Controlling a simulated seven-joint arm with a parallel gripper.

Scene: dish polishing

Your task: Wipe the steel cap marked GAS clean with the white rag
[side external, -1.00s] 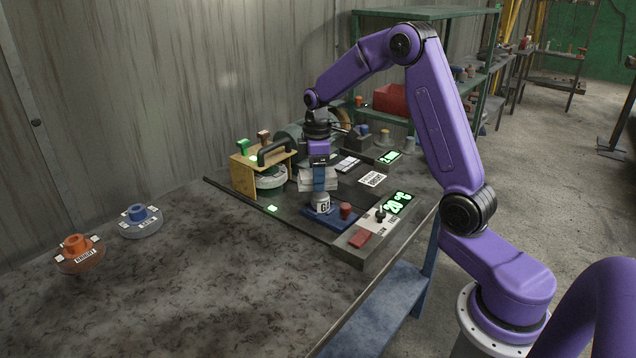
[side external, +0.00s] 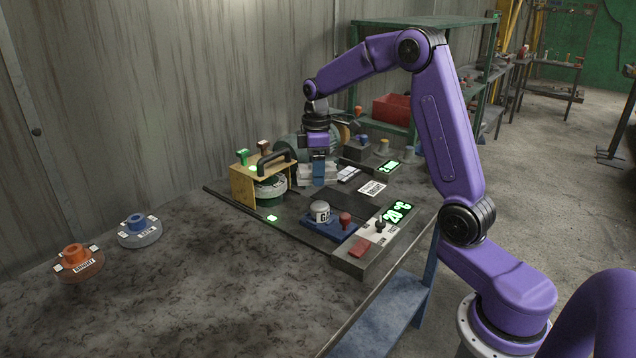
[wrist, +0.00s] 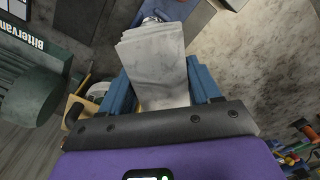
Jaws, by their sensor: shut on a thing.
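The steel cap marked GAS (side external: 320,210) stands upright on a blue holder (side external: 330,230) in the side view. Its grey dome and part of the lettering show. My gripper (side external: 318,180) is shut on the white rag (side external: 305,174), behind the cap and apart from it. In the wrist view the folded rag (wrist: 153,60) sits between the blue fingers of my gripper (wrist: 162,85) and has grey smudges. The rag hides most of what lies beyond the fingertips there.
A red knob (side external: 345,219) stands beside the cap. A control box (side external: 385,230) reads 20 °C in front. A wooden frame with a black handle (side external: 274,160) stands left. Discs marked BRIGHT (side external: 78,258) and SATIN (side external: 138,229) lie far left.

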